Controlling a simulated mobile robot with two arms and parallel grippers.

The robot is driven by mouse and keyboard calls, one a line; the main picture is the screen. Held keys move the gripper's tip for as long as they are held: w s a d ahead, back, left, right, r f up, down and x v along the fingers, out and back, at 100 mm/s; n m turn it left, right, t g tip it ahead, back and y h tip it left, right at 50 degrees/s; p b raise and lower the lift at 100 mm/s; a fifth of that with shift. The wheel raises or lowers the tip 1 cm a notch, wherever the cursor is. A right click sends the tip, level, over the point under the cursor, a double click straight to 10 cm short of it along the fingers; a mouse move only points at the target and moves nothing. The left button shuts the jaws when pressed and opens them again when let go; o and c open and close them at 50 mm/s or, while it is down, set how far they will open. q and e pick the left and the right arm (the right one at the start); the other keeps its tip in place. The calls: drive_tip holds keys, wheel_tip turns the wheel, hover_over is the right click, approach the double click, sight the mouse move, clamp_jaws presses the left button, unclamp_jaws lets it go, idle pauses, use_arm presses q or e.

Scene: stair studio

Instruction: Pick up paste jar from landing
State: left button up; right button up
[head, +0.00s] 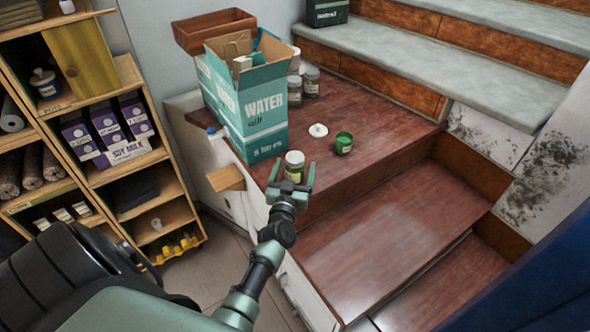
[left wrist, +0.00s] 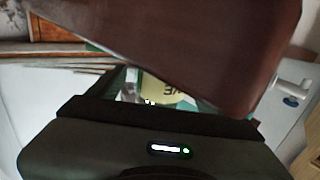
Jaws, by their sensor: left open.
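A small jar with a white lid and a yellow-green label (head: 294,159) stands at the front edge of the wooden landing (head: 375,150). I take it for the paste jar. My left gripper (head: 291,178) is open, its fingers spread to either side of the jar, which shows between them. Contact cannot be told. In the left wrist view the jar's pale yellow label (left wrist: 165,92) shows beyond the dark gripper body, partly hidden by a large brown surface. My right gripper is not in view.
A teal WATER box (head: 262,110) stands just behind and left of the jar. A green open pot (head: 344,143), a white lid (head: 318,130) and other jars (head: 311,82) are on the landing. Stairs (head: 450,65) rise behind; shelves (head: 130,150) stand left.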

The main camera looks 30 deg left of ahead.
use_arm(q)
drive_tip(key=shift+w+a, duration=0.1)
drive_tip(key=shift+w, duration=0.15)
clamp_jaws()
drive_tip(key=shift+r, duration=0.2)
